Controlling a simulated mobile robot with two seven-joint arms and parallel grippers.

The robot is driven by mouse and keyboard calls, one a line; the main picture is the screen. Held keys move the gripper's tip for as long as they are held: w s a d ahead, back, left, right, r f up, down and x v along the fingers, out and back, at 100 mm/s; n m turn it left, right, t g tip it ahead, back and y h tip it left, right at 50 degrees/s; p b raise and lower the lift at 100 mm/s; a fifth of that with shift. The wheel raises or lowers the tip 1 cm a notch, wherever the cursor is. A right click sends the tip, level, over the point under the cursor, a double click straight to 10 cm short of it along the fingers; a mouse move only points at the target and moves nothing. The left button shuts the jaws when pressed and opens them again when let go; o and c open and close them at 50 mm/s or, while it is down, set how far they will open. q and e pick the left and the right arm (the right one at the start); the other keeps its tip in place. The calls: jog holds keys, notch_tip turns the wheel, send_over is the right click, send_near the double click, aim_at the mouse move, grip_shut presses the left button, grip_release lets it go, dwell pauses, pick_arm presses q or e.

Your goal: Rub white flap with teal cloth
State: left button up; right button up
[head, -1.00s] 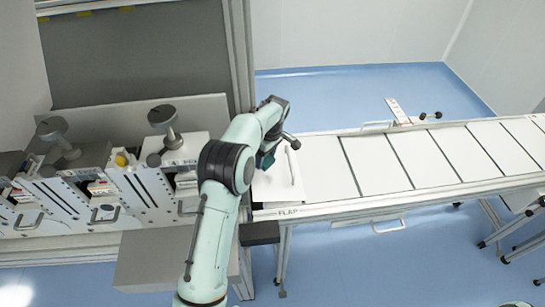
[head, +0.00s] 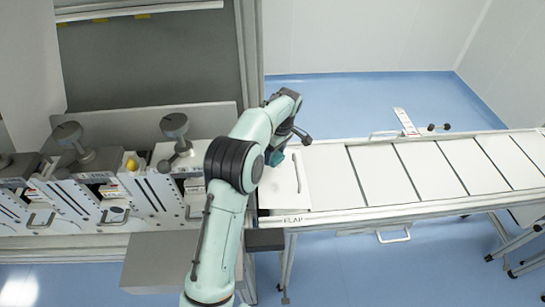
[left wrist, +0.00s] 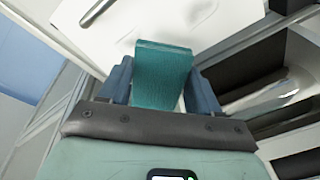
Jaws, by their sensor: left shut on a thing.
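The white flap (head: 285,185) is the panel at the left end of the conveyor, with a grey bar handle on it and the label FLAP on the rail below. My left gripper (left wrist: 160,85) is shut on the teal cloth (left wrist: 162,72), a folded block held between its blue-grey fingers. In the head view the cloth (head: 276,157) shows only as a small teal patch over the flap's upper left part. In the left wrist view the flap (left wrist: 130,40) lies beyond the cloth; I cannot tell whether they touch. My right gripper is not in view.
The conveyor (head: 420,170) of white panels runs to the right, with a handle (head: 393,235) on its front. Machine units with dark knobs (head: 174,125) stand at left. A grey box (head: 160,262) stands low beside my arm. Blue floor is open behind the conveyor.

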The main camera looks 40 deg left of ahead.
aim_at(275, 155)
pick_arm(q)
jog(key=shift+r, duration=0.3)
jog(key=shift+w+d+r, duration=0.1)
jog(key=shift+d+r, duration=0.05)
jog(key=shift+r, duration=0.6)
jog(key=shift+d+r, duration=0.1)
jog(key=shift+r, duration=0.6)
